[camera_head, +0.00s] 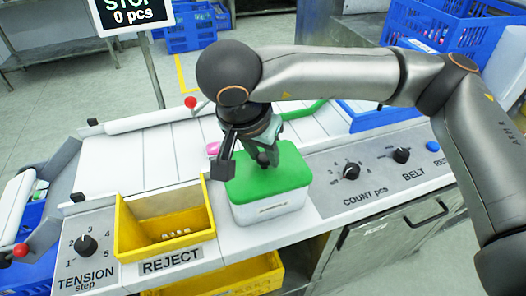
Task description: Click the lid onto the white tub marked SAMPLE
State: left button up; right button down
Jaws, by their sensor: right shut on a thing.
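The white tub (272,213) stands on the white front ledge of the machine, with a small label on its front that is too small to read. The green lid (285,177) lies over the tub's top; I cannot tell whether its rim is clicked down all round. My right gripper (262,160) points down over the lid and is shut at the lid's upper side. Its fingertips are partly hidden by the wrist, so the exact grip is hard to see. My left gripper is out of view.
A yellow REJECT bin (164,250) with small white pieces stands left of the tub. The COUNT pcs knob (351,171) and BELT knob (401,155) are on the panel to the right, the TENSION knob (86,245) at far left. A pink item (213,148) lies behind the gripper.

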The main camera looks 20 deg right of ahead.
jog(key=shift+f+b, duration=0.1)
jog(key=shift+b, duration=0.3)
dwell(0.3)
grip_release()
dwell(0.8)
jog(key=shift+r+p, duration=2)
jog(key=shift+r, duration=1.5)
grip_shut()
